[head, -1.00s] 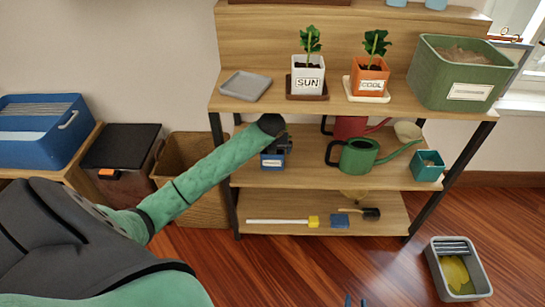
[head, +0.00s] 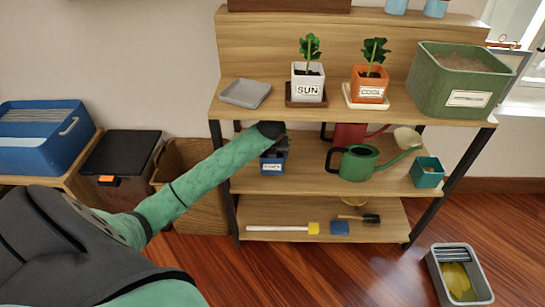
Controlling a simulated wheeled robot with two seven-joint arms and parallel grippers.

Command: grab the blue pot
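A small blue pot (head: 266,168) with a white label stands on the middle shelf, near its left end. My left arm reaches in from the left, and its dark wrist end is just above the pot. My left gripper (head: 281,147) is a small dark shape at the pot's top, partly hidden by the wrist and the shelf's shade. I cannot tell whether its fingers are open or touch the pot. My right gripper is not in view.
The upper shelf board (head: 330,110) lies close above my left wrist. A green watering can (head: 358,163) and a teal pot (head: 427,172) stand to the right on the middle shelf. A grey bin (head: 458,275) sits on the floor at right.

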